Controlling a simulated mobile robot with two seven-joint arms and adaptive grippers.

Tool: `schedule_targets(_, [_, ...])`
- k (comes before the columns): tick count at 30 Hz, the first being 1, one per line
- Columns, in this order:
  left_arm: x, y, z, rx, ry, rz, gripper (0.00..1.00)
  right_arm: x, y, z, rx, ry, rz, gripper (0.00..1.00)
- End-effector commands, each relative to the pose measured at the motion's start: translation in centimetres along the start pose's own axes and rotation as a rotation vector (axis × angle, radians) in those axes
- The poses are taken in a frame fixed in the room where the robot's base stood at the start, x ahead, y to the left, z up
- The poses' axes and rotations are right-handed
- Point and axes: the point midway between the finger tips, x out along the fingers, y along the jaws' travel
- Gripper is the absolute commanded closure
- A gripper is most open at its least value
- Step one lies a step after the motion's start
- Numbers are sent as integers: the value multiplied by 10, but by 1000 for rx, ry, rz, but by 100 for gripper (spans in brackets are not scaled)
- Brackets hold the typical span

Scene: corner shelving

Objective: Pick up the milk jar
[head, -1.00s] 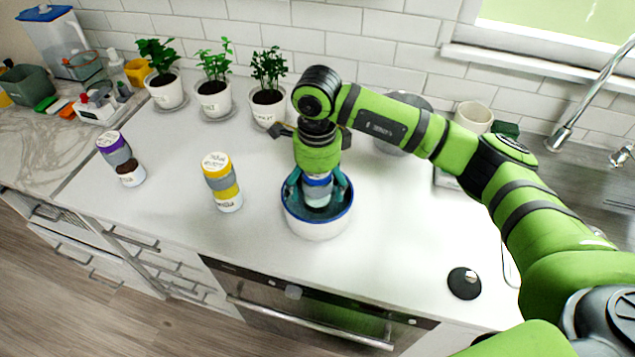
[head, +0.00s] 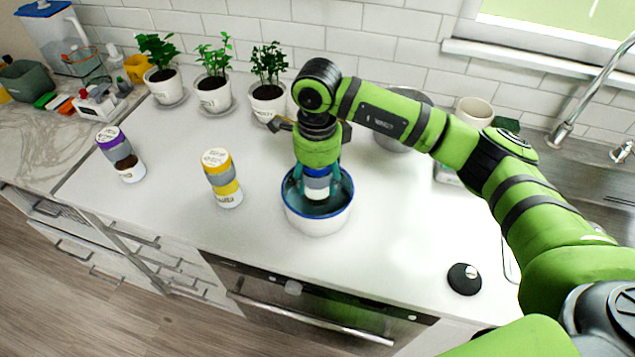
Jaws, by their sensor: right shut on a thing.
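A milk jar (head: 317,186) with blue, grey and white bands stands inside a white bowl (head: 318,224) with a blue rim, near the middle of the counter. Its label cannot be read. My right gripper (head: 317,172) points down into the bowl and is shut on the jar. The gripper hides the jar's top, and the jar's lower end is inside the bowl. My left gripper is not in view.
A yellow-lidded jar (head: 222,178) and a purple-lidded jar (head: 121,154) stand to the left. Potted plants (head: 267,98) line the back wall. A black round object (head: 464,279) lies at the front right. The counter between the bowl and the yellow-lidded jar is clear.

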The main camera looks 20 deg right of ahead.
Motion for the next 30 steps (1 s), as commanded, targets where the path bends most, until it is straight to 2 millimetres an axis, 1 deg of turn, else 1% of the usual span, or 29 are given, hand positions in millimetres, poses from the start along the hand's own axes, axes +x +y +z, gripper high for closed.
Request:
schedule_targets(1, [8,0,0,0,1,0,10,-8,-2,1,0,-4,-7,87])
schedule_targets(6, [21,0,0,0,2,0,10,-43,-1,1,0,-4,-7,87])
schedule_targets(9, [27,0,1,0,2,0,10,-62,-1,0,-1,-4,-6,87])
schedule_targets(12, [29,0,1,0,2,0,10,-76,-1,0,1,-2,-4,87])
schedule_targets(17, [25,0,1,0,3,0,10,-92,0,0,1,-1,-1,87])
schedule_targets(24, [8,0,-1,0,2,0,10,-110,0,0,1,-1,-1,87])
schedule_targets(30, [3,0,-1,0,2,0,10,-114,0,0,0,-1,-1,87])
